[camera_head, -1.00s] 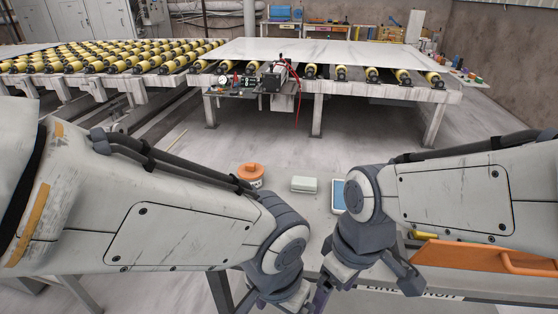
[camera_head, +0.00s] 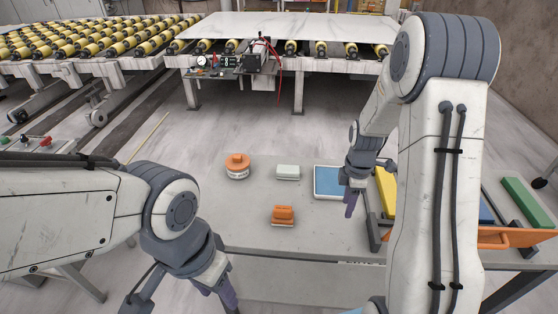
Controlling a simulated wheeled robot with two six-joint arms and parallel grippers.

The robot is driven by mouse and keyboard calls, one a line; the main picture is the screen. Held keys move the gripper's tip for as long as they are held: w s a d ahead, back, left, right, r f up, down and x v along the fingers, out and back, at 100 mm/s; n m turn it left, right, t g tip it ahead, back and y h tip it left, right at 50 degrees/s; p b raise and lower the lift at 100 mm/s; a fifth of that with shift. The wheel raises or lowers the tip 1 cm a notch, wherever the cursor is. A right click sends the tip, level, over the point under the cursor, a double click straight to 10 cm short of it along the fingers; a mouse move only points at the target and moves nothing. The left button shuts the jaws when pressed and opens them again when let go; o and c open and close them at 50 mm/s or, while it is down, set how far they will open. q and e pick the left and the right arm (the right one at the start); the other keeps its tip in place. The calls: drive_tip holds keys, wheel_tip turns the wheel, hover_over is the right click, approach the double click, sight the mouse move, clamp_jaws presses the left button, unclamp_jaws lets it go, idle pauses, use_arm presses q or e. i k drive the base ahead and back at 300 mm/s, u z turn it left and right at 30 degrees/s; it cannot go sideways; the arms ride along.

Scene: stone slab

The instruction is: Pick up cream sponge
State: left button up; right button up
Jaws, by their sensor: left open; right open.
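The cream sponge (camera_head: 288,172) is a small pale block lying flat on the grey table (camera_head: 262,240), near its far edge. My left gripper (camera_head: 181,301) is open and empty at the lower left, beside the table's near left corner and far from the sponge. Nothing covers the sponge.
An orange block-like item (camera_head: 283,215) lies nearer. A blue pad (camera_head: 328,182) lies to the right, then a yellow item (camera_head: 386,190) and an orange tray (camera_head: 505,238). The front left tabletop is clear.

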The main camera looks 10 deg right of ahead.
sight(292, 172)
drive_tip(key=u, duration=0.85)
drive_tip(key=i, duration=1.15)
drive_tip(key=z, duration=0.95)
